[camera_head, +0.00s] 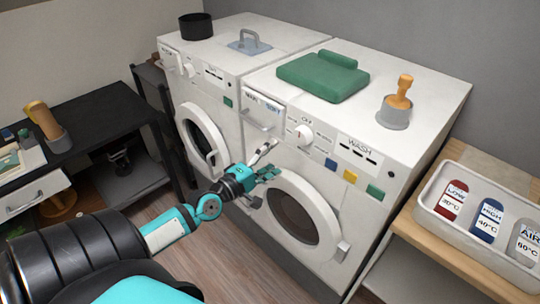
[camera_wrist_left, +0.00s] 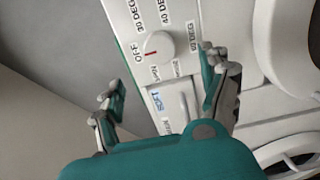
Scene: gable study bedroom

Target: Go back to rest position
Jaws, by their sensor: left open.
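My left gripper (camera_head: 264,172) is in front of the right-hand washing machine (camera_head: 400,165), below its control panel and close to the round door (camera_head: 298,220). In the left wrist view the left gripper (camera_wrist_left: 160,74) has its two fingers spread with nothing between them. The white dial (camera_head: 303,135) is up and right of the gripper; in the wrist view the dial (camera_wrist_left: 158,46) shows a red mark beside temperature labels. The drawer labelled SOFT (camera_head: 263,110) is above the gripper. I cannot tell whether the fingers touch the machine. My right gripper is not in view.
A second machine (camera_head: 205,105) stands left with its door (camera_head: 202,140) ajar. A green folded cloth (camera_head: 322,77) and an orange-handled brush (camera_head: 398,98) are on top. A black desk (camera_head: 95,110) is left; a tray (camera_head: 455,225) of labelled items is right. Wooden floor lies between.

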